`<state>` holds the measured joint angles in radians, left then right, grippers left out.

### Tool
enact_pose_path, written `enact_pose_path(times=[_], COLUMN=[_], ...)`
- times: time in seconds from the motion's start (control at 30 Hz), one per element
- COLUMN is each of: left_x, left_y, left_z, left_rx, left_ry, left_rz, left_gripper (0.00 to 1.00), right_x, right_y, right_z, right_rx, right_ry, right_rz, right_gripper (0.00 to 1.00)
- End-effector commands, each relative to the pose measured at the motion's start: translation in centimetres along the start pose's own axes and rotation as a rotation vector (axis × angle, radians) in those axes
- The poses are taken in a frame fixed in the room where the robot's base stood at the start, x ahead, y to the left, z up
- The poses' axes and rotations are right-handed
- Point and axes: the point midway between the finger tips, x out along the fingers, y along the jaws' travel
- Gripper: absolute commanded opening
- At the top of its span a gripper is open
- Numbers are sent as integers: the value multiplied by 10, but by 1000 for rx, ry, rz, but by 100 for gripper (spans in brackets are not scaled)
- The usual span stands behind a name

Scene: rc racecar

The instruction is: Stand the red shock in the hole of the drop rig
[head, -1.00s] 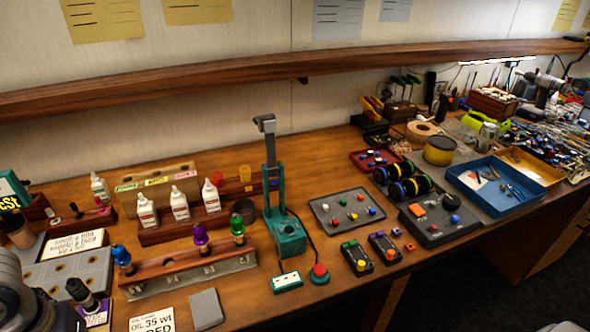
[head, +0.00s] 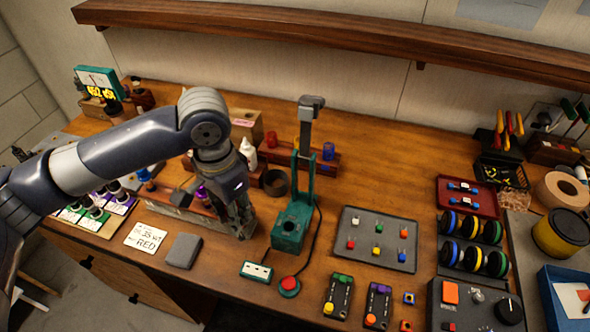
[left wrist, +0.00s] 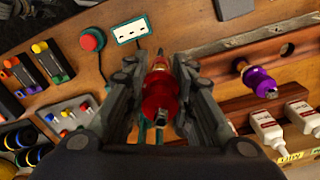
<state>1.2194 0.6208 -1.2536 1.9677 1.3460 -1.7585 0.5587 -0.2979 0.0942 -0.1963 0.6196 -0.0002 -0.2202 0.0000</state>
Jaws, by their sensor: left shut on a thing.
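My left gripper (head: 243,228) is over the bench just left of the drop rig in the head view. In the left wrist view my left gripper (left wrist: 160,85) is shut on the red shock (left wrist: 160,92), whose dark rod end points up the picture. The red shock is hidden by the gripper in the head view. The drop rig (head: 293,222) is a teal base with a tall post and a grey head. In the wrist view the rig is mostly hidden behind the shock and fingers. I cannot make out its hole. My right gripper is not in view.
A rack holds a purple shock (left wrist: 260,80) beside the gripper. A white socket strip (head: 256,271) and a red button (head: 289,286) lie before the rig. A grey tray (head: 347,252) of coloured caps stands right of it. A grey pad (head: 183,250) lies at front left.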

Motion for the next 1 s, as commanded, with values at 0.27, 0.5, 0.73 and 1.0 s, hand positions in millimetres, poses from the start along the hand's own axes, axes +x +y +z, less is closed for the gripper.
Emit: enact_pose_path(times=[0.27,0.5,0.73,1.0], left_x=[-28,-36,-36,-37], left_y=[34,55,59,59], left_z=[-67,-97,-103,-102], left_rx=[543,839,906,906], left_ry=[-6,-15,-18,-17], left_rz=[2,-2,-4,-3], left_gripper=[0,0,0,0], right_x=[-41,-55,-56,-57], right_y=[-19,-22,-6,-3], right_z=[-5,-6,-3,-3], right_rx=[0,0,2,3], right_ry=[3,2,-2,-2], right_rz=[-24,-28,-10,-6], right_gripper=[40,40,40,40])
